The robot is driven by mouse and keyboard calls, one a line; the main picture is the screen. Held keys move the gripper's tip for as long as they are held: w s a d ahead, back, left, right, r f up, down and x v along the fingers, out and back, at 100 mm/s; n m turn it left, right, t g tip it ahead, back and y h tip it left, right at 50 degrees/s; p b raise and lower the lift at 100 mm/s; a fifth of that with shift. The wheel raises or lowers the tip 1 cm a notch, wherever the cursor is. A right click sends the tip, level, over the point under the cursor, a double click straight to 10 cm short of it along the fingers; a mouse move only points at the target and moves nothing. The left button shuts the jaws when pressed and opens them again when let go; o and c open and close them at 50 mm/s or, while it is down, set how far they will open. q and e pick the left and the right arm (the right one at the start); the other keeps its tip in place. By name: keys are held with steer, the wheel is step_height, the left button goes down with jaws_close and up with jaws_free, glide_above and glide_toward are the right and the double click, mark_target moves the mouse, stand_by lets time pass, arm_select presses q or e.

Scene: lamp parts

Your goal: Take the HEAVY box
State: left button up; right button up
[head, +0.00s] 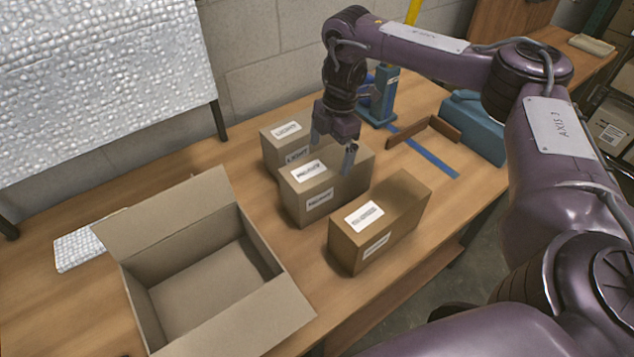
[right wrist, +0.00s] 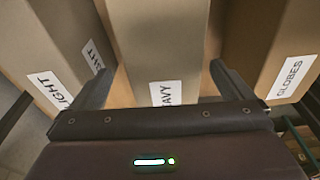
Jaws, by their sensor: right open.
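The HEAVY box (head: 345,193) is the middle of three closed cardboard boxes on the table. Its label reads "HEAVY" in part in the right wrist view (right wrist: 165,40), though the print is blurred in the head view. My right gripper (head: 332,152) is open at the far end of this box, pointing down. In the right wrist view its two fingers (right wrist: 163,85) show on either side of the HEAVY box, with the box between them. I cannot tell whether they touch it. My left gripper is out of view.
The LIGHT box (head: 270,151) stands close behind, and the GLOBES box (head: 402,215) in front on the right. An open, empty carton (head: 285,312) stands at left. A blue stand (head: 384,100), brown angled piece (head: 440,127) and blue strip (head: 432,160) lie beyond. The table's front edge is near the GLOBES box.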

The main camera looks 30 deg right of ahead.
mark_target(329, 161)
step_height(329, 161, down, 2)
steer(key=shift+s+a+f, duration=0.1)
steer(key=f+p, duration=0.2)
steer(key=f, duration=0.1)
steer(key=shift+s+a+f, duration=0.15)
steer(key=shift+s+a, duration=0.05)
steer(key=shift+a, duration=0.2)
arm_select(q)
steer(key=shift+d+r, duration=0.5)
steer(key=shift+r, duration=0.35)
arm_select(e)
steer(key=shift+f, duration=0.6)
steer(key=c, duration=1.9)
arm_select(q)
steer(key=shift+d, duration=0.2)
arm_select(e)
steer(key=shift+w+r, duration=0.15)
steer(key=shift+w, duration=0.05)
steer(key=shift+c, duration=0.3)
steer(key=shift+r, duration=0.1)
